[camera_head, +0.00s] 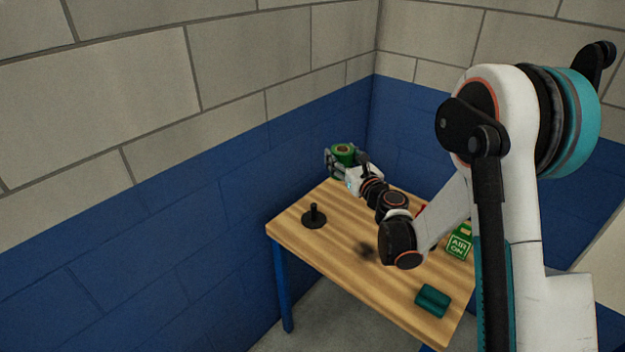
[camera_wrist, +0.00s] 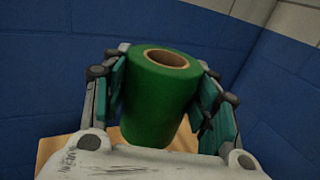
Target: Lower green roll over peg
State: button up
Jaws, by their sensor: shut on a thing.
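The green roll (camera_wrist: 156,105) is upright between the two fingers of my gripper (camera_wrist: 162,98), with its brown core opening facing up. In the head view, my gripper (camera_head: 343,165) holds the green roll (camera_head: 343,151) raised above the far corner of the table. The black peg (camera_head: 314,212) stands upright on a round base near the table's left edge. It is bare, and the roll is apart from it, up and to the right in the picture.
The wooden table (camera_head: 345,235) stands close to the blue wall. A green box marked "AIR ON" (camera_head: 459,243) and a dark green block (camera_head: 433,300) are at its right side. Something red beside the box is mostly hidden by my arm. The table around the peg is clear.

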aim_at(316, 206)
jog(key=a+f+n+g+y+b, duration=0.2)
jog(key=a+f+n+g+y, duration=0.15)
jog(key=a+f, duration=0.35)
jog(key=shift+m+t+y, duration=0.25)
jog(key=shift+t, duration=0.2)
jog(key=shift+w+a+f+b, duration=0.2)
jog(key=shift+f+b, duration=0.45)
jog(key=shift+f, duration=0.75)
jog(key=shift+w+a+f+b, duration=0.15)
jog(key=shift+f+b, duration=0.5)
jog(key=shift+f, duration=0.75)
jog(key=shift+w+a+f+b, duration=0.15)
jog(key=shift+f+b, duration=0.5)
jog(key=shift+f, duration=0.75)
jog(key=shift+s+f, duration=0.15)
jog(key=shift+f, duration=1.85)
jog(key=shift+f, duration=0.1)
jog(key=o, duration=1.2)
jog(key=shift+o, duration=0.2)
notch_tip(316, 206, up, 10)
